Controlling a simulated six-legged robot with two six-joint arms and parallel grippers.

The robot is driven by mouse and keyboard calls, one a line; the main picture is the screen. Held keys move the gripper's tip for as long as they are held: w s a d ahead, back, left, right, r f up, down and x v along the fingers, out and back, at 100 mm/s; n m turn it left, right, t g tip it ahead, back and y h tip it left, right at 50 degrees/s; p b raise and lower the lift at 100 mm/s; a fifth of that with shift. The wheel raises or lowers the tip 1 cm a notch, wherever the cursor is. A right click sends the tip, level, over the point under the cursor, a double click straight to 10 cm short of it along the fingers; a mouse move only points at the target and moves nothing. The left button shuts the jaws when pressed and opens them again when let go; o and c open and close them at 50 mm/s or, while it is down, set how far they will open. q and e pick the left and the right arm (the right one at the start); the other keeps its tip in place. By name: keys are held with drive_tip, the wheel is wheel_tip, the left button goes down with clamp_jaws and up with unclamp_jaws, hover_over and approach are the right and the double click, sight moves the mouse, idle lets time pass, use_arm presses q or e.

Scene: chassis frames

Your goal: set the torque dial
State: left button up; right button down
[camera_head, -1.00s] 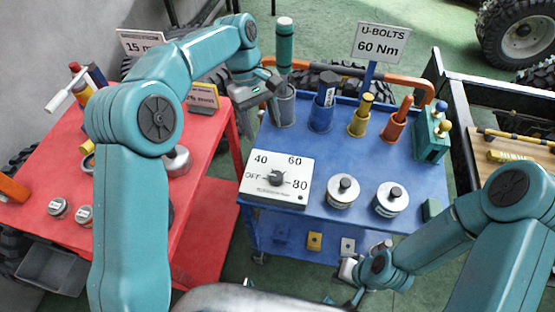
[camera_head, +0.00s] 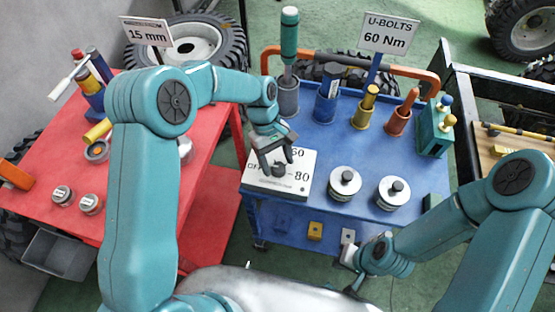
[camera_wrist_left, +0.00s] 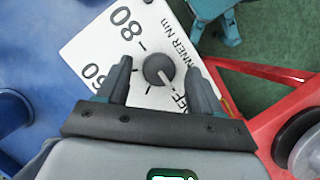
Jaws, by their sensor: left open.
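The torque dial is a white panel (camera_head: 258,184) on the blue cart, with a dark round knob (camera_head: 278,171) and marks OFF, 40, 60 and 80. My left gripper (camera_head: 276,163) is open just above the panel and partly hides its marks. In the left wrist view the knob (camera_wrist_left: 158,69) shows between the two spread fingers, with a gap on each side. Its white pointer line faces the OFF label. A sign (camera_head: 389,34) reads "U-BOLTS 60 Nm". My right gripper (camera_head: 355,284) is low in front of the blue cart; its jaws are unclear.
Two silver round pieces (camera_head: 344,184) (camera_head: 392,193) stand right of the panel. Several tool holders, including a tall teal-handled tool (camera_head: 289,36), line the cart's back. A red cart (camera_head: 132,205) stands to the left, with a gap between carts.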

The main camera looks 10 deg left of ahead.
use_arm(q)
drive_tip(key=shift+d+f, duration=0.1)
drive_tip(key=shift+f, duration=0.35)
drive_tip(key=shift+s, duration=0.1)
drive_tip(key=c, duration=1)
